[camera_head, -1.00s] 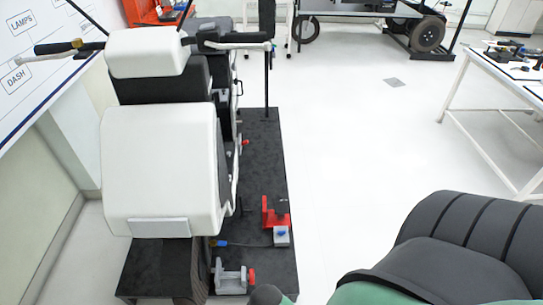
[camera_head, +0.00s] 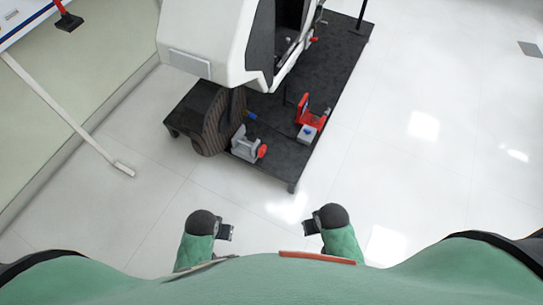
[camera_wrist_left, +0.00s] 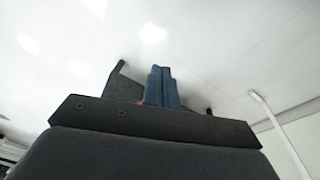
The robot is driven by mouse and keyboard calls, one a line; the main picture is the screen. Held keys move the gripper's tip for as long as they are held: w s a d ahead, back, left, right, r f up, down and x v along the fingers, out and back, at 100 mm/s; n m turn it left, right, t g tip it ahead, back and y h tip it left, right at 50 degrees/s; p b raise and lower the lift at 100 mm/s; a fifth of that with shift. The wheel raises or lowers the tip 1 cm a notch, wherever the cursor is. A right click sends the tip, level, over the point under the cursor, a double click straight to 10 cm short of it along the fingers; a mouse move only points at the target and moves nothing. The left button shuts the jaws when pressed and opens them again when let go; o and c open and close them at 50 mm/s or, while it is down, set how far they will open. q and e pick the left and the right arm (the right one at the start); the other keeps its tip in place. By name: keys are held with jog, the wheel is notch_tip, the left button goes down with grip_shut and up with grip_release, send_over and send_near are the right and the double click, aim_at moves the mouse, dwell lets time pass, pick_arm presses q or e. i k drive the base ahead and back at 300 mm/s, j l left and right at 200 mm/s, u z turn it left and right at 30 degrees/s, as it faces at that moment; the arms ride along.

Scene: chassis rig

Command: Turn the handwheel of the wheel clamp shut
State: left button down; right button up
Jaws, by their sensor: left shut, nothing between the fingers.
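The wheel clamp (camera_head: 243,146) is a grey bracket on the near part of the dark platform, beside the dark wheel (camera_head: 211,130). Its small red handwheel (camera_head: 263,151) faces right. How far the clamp is closed cannot be told. My left gripper (camera_head: 228,232) is below and apart from the clamp, near my body. In the left wrist view its blue fingers (camera_wrist_left: 163,87) are together with nothing between them. My right gripper (camera_head: 308,226) is also near my body, apart from the clamp; its fingers are too small to judge.
The dark platform (camera_head: 282,165) carries a white-bodied vehicle (camera_head: 205,40). White floor (camera_head: 420,190) is clear to the right and in front. A pale bar (camera_head: 70,115) lies at left.

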aim_at(261, 150)
jog(key=k+u, duration=0.35)
jog(key=k+j+u, duration=0.2)
jog(key=u, duration=0.2)
jog(key=l+u, duration=0.15)
jog(key=u, duration=1.9)
jog(key=k+l, duration=0.15)
jog(key=l, duration=0.3)
jog(key=k+l+u, duration=0.15)
jog(key=l, duration=0.25)
jog(key=k+l, duration=0.15)
jog(key=l, duration=0.3)
jog(key=k+l+u, duration=0.1)
jog(key=l, duration=0.3)
jog(key=k+l+u, duration=0.1)
jog(key=k+l, duration=0.15)
jog(key=l, duration=0.15)
jog(key=k+l, duration=0.15)
jog(key=l, duration=0.2)
jog(key=k+l, duration=0.2)
jog(key=l, duration=0.15)
jog(key=k+l, duration=0.15)
jog(key=l, duration=0.25)
jog(key=k+l, duration=0.15)
jog(key=l, duration=0.2)
jog(key=k+l, duration=0.15)
jog(key=l, duration=0.2)
jog(key=k+l, duration=0.2)
jog(key=l, duration=0.15)
